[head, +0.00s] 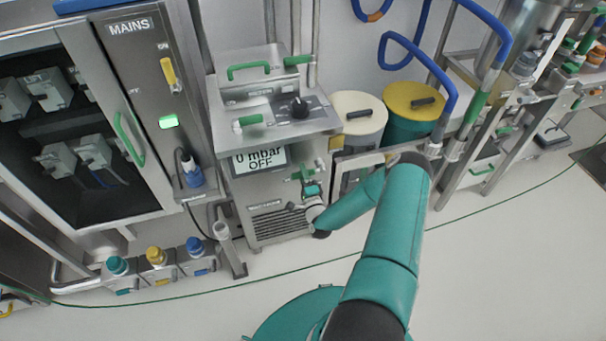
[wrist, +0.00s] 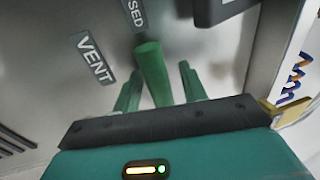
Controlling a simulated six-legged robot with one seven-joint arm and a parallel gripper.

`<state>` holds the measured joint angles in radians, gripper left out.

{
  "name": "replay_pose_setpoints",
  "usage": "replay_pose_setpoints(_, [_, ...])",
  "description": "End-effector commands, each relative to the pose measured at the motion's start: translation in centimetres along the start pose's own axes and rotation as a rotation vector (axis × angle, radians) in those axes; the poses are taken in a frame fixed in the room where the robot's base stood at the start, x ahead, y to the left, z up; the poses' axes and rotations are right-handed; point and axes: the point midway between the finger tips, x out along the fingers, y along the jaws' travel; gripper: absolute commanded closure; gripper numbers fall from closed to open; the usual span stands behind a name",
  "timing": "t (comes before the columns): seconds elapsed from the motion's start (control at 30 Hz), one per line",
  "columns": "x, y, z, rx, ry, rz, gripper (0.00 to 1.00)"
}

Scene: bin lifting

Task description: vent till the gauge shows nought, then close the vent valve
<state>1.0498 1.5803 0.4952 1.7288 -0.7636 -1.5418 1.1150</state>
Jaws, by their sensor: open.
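The gauge display (head: 259,160) on the front of the steel cabinet reads "0 mbar" and "OFF". A green vent valve handle (head: 302,174) shows below and right of it. In the wrist view the green handle (wrist: 152,70) runs between the two green fingers of my gripper (wrist: 160,72). The fingers stand apart on either side, with gaps visible. The handle's far end is close to a partly cut label ending in "SED" (wrist: 134,12). A "VENT" label (wrist: 92,57) is to the left. In the head view my gripper (head: 311,192) is at the cabinet front, partly hidden by my wrist.
A "MAINS" cabinet (head: 130,27) with a green handle stands at left. Yellow and cream-lidded drums (head: 413,97) stand at right. A thin green line crosses the open floor. A dark block (wrist: 222,8) is near the handle.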

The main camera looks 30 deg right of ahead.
Motion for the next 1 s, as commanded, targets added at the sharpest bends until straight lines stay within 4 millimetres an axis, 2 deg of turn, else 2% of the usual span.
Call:
replay_pose_setpoints(0.17, [-1.9, 0.1, 0.0, 0.001, 0.0, 0.004, 0.58])
replay_pose_setpoints(0.5, [-9.3, 0.1, 0.0, 0.002, 0.001, 0.003, 0.58])
replay_pose_setpoints(0.7, [-12.6, 0.0, 0.0, 0.002, 0.001, 0.002, 0.58])
replay_pose_setpoints(0.83, [-13.5, 0.0, 0.0, 0.001, 0.001, 0.0, 0.58])
replay_pose_setpoints(1.0, [-13.7, 0.0, 0.0, 0.0, 0.001, -0.001, 0.58])
